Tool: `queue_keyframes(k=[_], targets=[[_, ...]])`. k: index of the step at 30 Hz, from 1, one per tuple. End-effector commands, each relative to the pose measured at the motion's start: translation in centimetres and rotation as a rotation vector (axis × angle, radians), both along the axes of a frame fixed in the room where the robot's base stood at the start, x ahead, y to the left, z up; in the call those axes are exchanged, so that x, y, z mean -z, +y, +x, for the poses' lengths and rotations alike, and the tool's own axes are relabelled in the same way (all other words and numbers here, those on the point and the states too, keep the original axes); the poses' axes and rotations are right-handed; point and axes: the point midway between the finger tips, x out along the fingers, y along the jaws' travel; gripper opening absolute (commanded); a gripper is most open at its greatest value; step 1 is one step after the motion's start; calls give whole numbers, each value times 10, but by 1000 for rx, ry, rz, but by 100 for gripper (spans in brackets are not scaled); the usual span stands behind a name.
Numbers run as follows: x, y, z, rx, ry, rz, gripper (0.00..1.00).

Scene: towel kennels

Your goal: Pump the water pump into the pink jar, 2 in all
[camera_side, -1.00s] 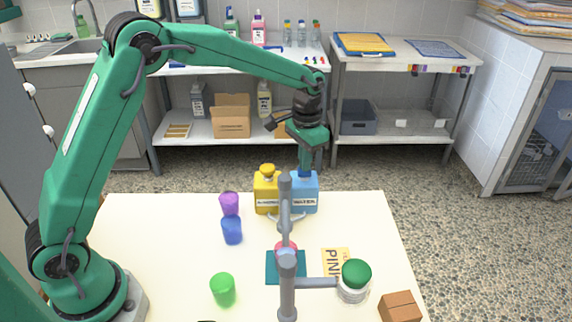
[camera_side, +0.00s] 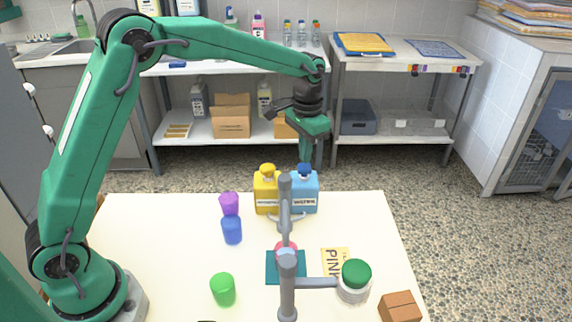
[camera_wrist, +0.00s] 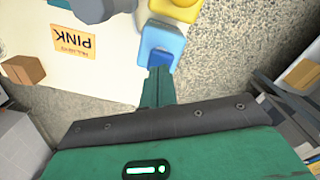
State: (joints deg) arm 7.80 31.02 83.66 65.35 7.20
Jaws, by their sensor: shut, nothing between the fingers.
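The blue water pump bottle (camera_side: 304,200), labelled WATER, stands at the back of the table; its darker blue head (camera_side: 305,169) is up. My gripper (camera_side: 305,160) is shut and empty, pointing down just above that head; I cannot tell whether they touch. In the wrist view the shut fingers (camera_wrist: 159,72) end beside the blue pump head (camera_wrist: 160,57). The pink jar (camera_side: 286,245) stands on a teal mat (camera_side: 272,272) in front of the pumps, mostly hidden behind a grey post. Its contents are not visible.
A yellow pump bottle (camera_side: 266,197) stands left of the water pump. Purple (camera_side: 229,203), blue (camera_side: 232,232) and green (camera_side: 223,290) cups stand at left. A PINK card (camera_side: 336,262), a green-topped jar (camera_side: 355,278) and a brown block (camera_side: 400,307) are at right. The grey post (camera_side: 287,285) stands in front.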

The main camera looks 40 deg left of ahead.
Motion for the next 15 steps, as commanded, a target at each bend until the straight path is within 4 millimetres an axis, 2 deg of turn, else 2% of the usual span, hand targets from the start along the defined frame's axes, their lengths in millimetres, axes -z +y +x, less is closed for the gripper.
queue_keyframes(k=[15], targets=[[-6, 0, 1, 0, -2, -1, 0]])
